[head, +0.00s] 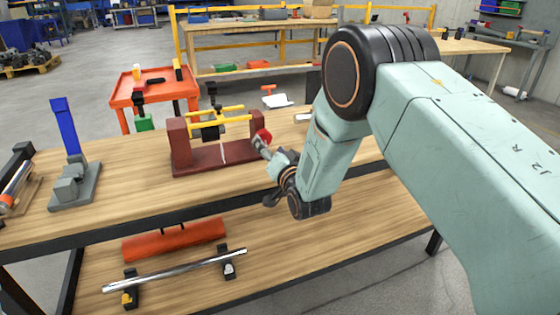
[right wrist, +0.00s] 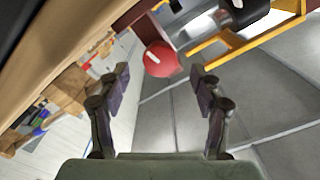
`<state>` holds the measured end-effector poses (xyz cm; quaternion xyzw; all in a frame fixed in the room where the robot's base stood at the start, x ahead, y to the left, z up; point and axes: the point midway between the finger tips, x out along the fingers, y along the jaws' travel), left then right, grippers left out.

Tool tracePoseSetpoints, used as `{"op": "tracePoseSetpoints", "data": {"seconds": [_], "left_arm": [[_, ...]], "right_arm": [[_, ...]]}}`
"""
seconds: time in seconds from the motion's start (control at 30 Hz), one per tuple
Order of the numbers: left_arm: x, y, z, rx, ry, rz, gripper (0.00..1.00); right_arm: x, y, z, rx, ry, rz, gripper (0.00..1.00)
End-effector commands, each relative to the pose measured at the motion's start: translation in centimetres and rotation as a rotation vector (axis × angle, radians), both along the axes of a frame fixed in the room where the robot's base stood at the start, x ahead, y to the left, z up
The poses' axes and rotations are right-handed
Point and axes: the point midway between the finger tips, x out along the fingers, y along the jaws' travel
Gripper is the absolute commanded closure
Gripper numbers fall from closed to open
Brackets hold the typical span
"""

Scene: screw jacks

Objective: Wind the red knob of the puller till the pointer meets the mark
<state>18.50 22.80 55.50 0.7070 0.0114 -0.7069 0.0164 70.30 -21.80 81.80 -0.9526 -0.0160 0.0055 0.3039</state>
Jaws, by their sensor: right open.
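The puller (head: 198,162) is a dark red frame with two end blocks, yellow bars (head: 222,111) and a dark cylinder between them, standing on the wooden bench. Its red knob (head: 263,136) is on the right end block; in the right wrist view the knob (right wrist: 161,59) is round with a white line on its face. A thin white line shows on the puller near its middle; I cannot tell pointer from mark. My right gripper (head: 262,143) is open at the knob, its fingertips (right wrist: 159,76) on either side, with gaps. My left gripper is out of view.
A blue-posted grey stand (head: 73,185) is at the bench's left. An orange cart (head: 155,88) stands behind the bench. The lower shelf holds an orange half-round piece (head: 174,240) and a metal rod (head: 180,270).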

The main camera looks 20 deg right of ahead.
Motion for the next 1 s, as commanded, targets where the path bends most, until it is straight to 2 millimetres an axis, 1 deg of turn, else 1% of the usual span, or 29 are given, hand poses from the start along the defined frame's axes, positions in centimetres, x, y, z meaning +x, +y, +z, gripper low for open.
{"op": "tracePoseSetpoints", "data": {"seconds": [0.1,0.3,0.4,0.5,0.63,1.0], "left_arm": [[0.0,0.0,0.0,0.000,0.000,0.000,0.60],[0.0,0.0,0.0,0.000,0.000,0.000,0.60],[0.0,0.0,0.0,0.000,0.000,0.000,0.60],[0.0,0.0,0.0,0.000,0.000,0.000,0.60],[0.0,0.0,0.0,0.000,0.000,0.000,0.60],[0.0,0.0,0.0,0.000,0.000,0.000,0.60]], "right_arm": [[-2.0,-0.1,0.0,0.000,0.001,0.000,0.35],[-5.1,-0.2,0.0,0.000,0.001,0.000,0.35],[-6.3,-0.2,0.0,0.000,0.001,0.000,0.35],[-7.0,-0.2,0.0,0.000,0.000,0.000,0.35],[-7.5,-0.3,0.0,0.000,-0.001,-0.001,0.35],[-7.5,-0.3,0.0,0.000,-0.001,-0.001,0.35]]}}
